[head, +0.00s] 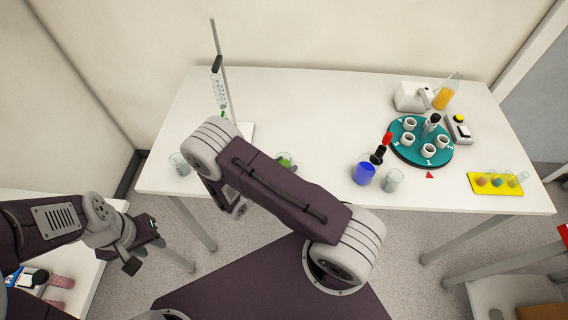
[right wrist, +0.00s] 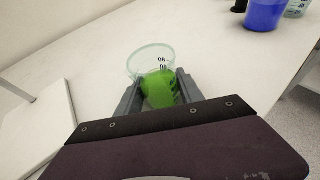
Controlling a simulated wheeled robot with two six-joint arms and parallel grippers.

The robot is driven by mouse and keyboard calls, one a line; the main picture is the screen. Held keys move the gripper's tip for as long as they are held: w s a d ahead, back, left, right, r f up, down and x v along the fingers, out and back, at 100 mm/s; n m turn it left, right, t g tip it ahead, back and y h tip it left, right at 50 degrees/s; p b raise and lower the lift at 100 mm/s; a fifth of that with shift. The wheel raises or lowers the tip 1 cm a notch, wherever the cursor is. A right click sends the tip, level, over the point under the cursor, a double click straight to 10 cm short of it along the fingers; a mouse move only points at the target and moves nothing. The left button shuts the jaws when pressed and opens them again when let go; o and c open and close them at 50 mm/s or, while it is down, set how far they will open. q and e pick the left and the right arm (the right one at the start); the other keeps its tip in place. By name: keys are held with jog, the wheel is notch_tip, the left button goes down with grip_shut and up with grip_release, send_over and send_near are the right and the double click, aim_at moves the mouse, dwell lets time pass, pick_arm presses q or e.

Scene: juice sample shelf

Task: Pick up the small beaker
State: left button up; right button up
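The small beaker with bright green liquid (right wrist: 162,92) stands between the two fingers of my right gripper (right wrist: 160,82) in the right wrist view. The fingers are apart, one on each side of its wall; I cannot tell whether both press on it. In the head view a bit of the green beaker (head: 286,160) shows behind my right arm, which hides the right gripper and most of the beaker. My left gripper (head: 148,246) is at the lower left, off the table, with its fingers apart and nothing between them.
The white table (head: 300,95) holds a clear beaker (head: 179,164) at left and a stand (head: 226,80) behind. To the right are a blue beaker (head: 364,174), another clear beaker (head: 392,181), a teal round rack (head: 405,155) and a yellow rack (head: 494,184).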

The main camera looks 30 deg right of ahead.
aim_at(283, 161)
jog(key=c, duration=0.4)
jog(key=shift+r, duration=0.1)
jog(key=shift+r, duration=0.2)
jog(key=r, duration=0.4)
jog(key=shift+s+d+b, duration=0.1)
jog(key=shift+s+b, duration=0.15)
jog(key=shift+b, duration=0.05)
jog(key=s+r, duration=0.1)
jog(key=s+d+r, duration=0.1)
jog(key=s, duration=0.1)
jog(key=s+d+r, duration=0.1)
jog(key=s, duration=0.1)
jog(key=shift+d+b, duration=0.1)
jog(key=shift+b, duration=0.25)
jog(key=s+r+p, duration=0.1)
jog(key=p, duration=0.2)
jog(key=s+d+r+p, duration=0.1)
jog(key=s+p, duration=0.1)
jog(key=p, duration=0.1)
jog(key=s+d+r+p, duration=0.1)
jog(key=s+p, duration=0.1)
jog(key=p, duration=0.1)
jog(key=shift+s+d+r, duration=0.1)
jog(key=shift+r, duration=0.15)
